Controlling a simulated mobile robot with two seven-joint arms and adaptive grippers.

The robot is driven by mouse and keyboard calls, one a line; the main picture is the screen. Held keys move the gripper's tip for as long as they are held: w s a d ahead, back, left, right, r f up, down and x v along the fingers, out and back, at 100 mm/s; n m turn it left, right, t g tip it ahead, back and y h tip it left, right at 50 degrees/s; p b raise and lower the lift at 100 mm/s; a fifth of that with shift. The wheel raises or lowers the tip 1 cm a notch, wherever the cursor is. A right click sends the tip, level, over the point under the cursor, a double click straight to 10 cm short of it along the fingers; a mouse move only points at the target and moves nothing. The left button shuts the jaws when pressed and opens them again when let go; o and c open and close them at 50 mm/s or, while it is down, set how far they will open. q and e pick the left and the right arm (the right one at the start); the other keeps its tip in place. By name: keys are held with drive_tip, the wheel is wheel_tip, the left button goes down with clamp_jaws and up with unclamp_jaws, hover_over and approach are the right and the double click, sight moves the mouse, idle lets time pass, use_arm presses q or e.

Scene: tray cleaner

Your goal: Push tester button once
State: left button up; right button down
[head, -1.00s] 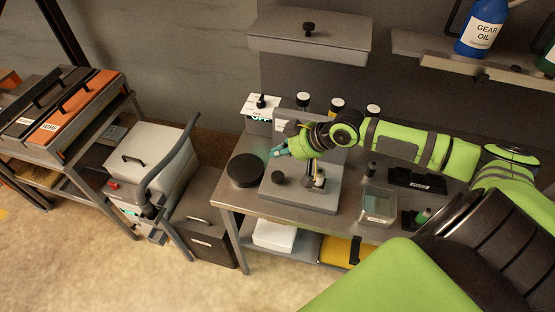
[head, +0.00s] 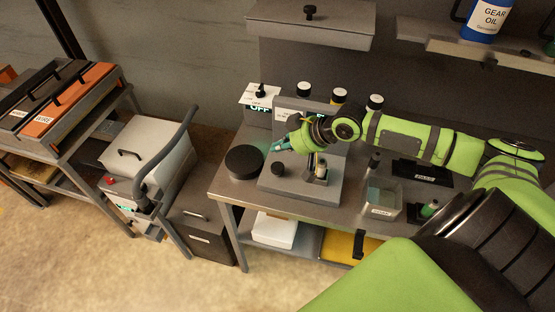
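My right gripper (head: 281,148), with teal fingertips, is above the grey device's left side, pointing left and down. It seems apart from both knobs. Its finger gap is unclear. My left gripper is out of view.
A black round container (head: 244,161) stands just left of the grey device. A clear bin (head: 382,201) and a black tray (head: 414,172) lie to the right. A shelf (head: 310,27) overhangs the back.

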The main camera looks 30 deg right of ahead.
sight(275, 166)
wheel_tip(275, 166, down, 3)
drive_tip(key=shift+f+b, duration=0.1)
drive_tip(key=shift+b, duration=1.1)
drive_tip(key=shift+f, duration=0.9)
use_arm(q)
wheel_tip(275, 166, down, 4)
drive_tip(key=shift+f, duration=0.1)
use_arm(e)
drive_tip(key=shift+f, duration=0.15)
drive_tip(key=shift+f, duration=0.3)
use_arm(q)
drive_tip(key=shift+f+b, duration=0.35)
drive_tip(key=shift+b, duration=0.3)
use_arm(e)
drive_tip(key=shift+s+f, duration=0.1)
drive_tip(key=shift+f, duration=0.85)
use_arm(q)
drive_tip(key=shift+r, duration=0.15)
use_arm(e)
drive_tip(key=shift+r, duration=0.15)
use_arm(q)
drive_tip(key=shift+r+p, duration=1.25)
drive_tip(key=shift+p, duration=0.15)
use_arm(e)
drive_tip(key=shift+r, duration=1.2)
